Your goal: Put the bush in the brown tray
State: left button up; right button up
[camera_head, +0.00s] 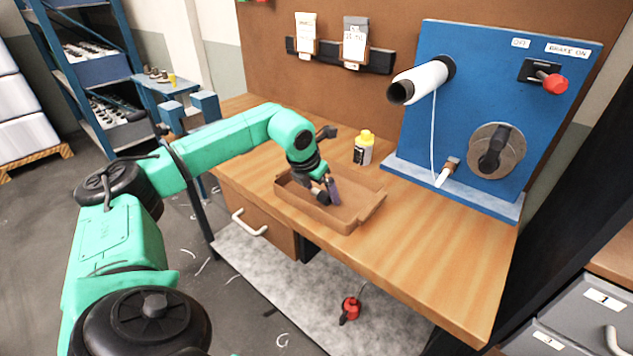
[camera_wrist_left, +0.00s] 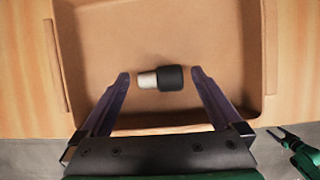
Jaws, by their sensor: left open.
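The brown tray (camera_head: 358,222) sits on the wooden bench, and its floor and rims fill most of the left wrist view (camera_wrist_left: 247,60). A small bush (camera_wrist_left: 172,78), dark with a pale narrower end, lies on its side in the tray near the wall closest to the gripper. My left gripper (camera_head: 328,194) points down into the tray. Its jaws are open, with a fingertip to each side of the bush and visible gaps between. In the head view I cannot make out the bush behind the gripper.
A yellow-capped bottle (camera_head: 363,148) stands behind the tray. A blue panel (camera_head: 475,95) with a white roll, a round hub and a red knob rises at the right. The bench front right of the tray is clear. A red object (camera_head: 350,309) lies below the bench.

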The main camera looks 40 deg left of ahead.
pick_arm(q)
jog(key=b+v, duration=0.1)
jog(key=v, duration=1)
jog(key=shift+r, duration=0.2)
jog(key=shift+s, duration=0.1)
